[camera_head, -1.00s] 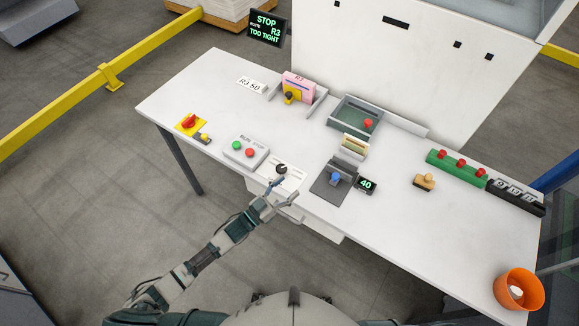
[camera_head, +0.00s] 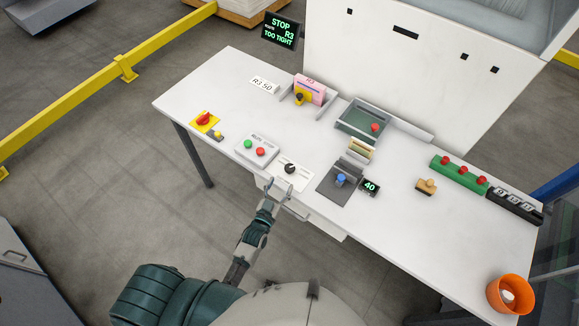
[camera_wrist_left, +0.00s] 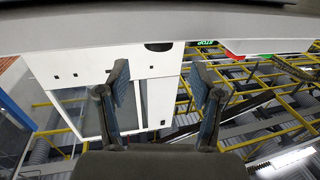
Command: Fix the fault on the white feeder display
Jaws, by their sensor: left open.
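A black display (camera_head: 281,31) at the back left of the table reads STOP, ROUTE R3, TOO TIGHT in green. A white card (camera_head: 262,84) reads R3 50. A small display (camera_head: 370,187) reads 40, beside a blue knob (camera_head: 341,180) on a dark plate. A black knob (camera_head: 290,168) sits on a white plate at the front edge. A pink block marked R3 (camera_head: 311,88) stands behind a yellow and black part. My left gripper (camera_head: 277,187) is open and empty at the front edge, just before the white plate. Its spread fingers show in the left wrist view (camera_wrist_left: 162,85). My right gripper is out of view.
A box with green and red buttons (camera_head: 257,149) and a red and yellow switch (camera_head: 204,119) are at left. A green bar with red knobs (camera_head: 460,174), a wooden stamp (camera_head: 426,186) and an orange cup (camera_head: 510,293) are at right. The white machine (camera_head: 420,75) stands behind.

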